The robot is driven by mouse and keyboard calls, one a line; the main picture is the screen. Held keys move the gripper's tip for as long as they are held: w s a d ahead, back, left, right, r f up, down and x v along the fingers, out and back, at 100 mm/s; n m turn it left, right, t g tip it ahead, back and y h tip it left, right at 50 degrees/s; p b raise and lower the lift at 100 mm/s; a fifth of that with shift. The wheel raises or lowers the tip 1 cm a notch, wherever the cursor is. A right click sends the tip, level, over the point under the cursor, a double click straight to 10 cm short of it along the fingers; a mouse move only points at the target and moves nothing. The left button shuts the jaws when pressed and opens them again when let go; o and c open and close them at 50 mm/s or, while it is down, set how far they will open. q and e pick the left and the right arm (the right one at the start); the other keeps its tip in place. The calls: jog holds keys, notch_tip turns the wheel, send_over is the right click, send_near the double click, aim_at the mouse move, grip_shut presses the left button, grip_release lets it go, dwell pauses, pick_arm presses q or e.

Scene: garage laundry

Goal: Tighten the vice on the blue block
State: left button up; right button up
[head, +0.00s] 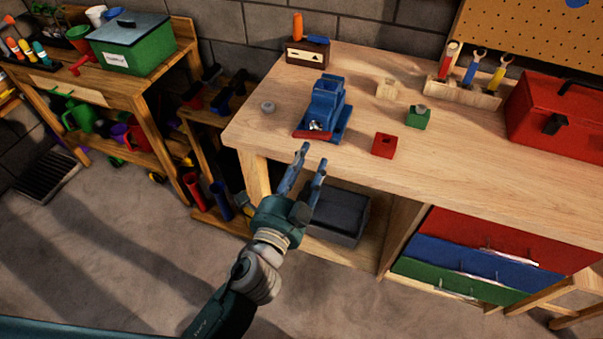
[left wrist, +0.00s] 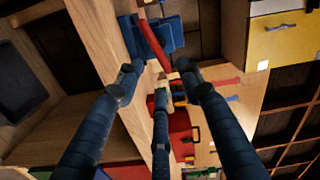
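A blue vice (head: 328,100) stands on the wooden workbench (head: 480,140) near its front left edge. A red bar and a small shiny metal part show at its front. The vice and red bar also show at the top of the left wrist view (left wrist: 168,32). I cannot make out a blue block apart from the blue vice body. My left gripper (head: 313,158) is just in front of the bench edge, below the vice in the picture. Its fingers are spread, empty and apart from the vice. The left wrist view shows the fingers (left wrist: 158,80) apart. My right gripper is not in view.
A red block (head: 384,145), green block (head: 418,118) and wooden block (head: 388,89) lie right of the vice. A grey round piece (head: 268,107) lies left. A tool rack (head: 463,92) and red toolbox (head: 560,115) stand farther right. Open shelf space lies under the bench.

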pick_arm(q)
jog(key=shift+v, duration=2.1)
